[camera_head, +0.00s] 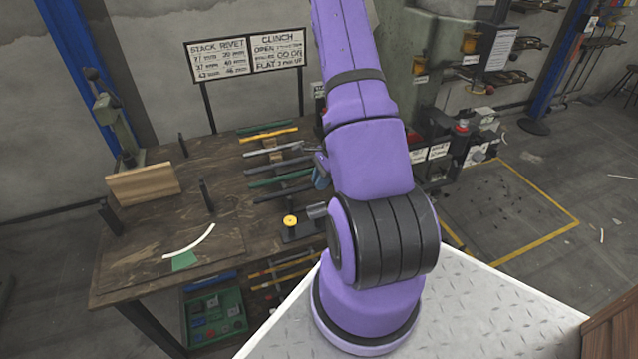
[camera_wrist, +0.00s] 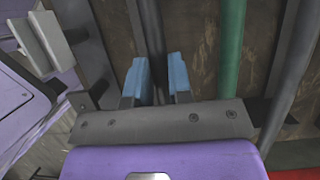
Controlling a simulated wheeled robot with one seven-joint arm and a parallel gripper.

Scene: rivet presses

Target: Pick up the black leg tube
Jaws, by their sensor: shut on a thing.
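The black leg tube (camera_wrist: 151,28) is a dark, narrow tube that runs up between the two blue fingertips of my gripper (camera_wrist: 158,78) in the wrist view. The fingers stand on either side of it and are shut on it. In the head view my gripper (camera_head: 321,171) is at the right end of the row of tubes, largely hidden by my purple arm. The dark tube (camera_head: 280,167) there lies just behind a green one. I cannot tell whether it is clear of the bench.
A green tube (camera_wrist: 230,50) and a grey tube (camera_wrist: 298,65) lie to the right in the wrist view. A yellow tube (camera_head: 270,135) lies farther back on the wooden bench (camera_head: 140,235). A yellow-topped fixture (camera_head: 291,222) stands in front. A sign (camera_head: 247,57) stands behind.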

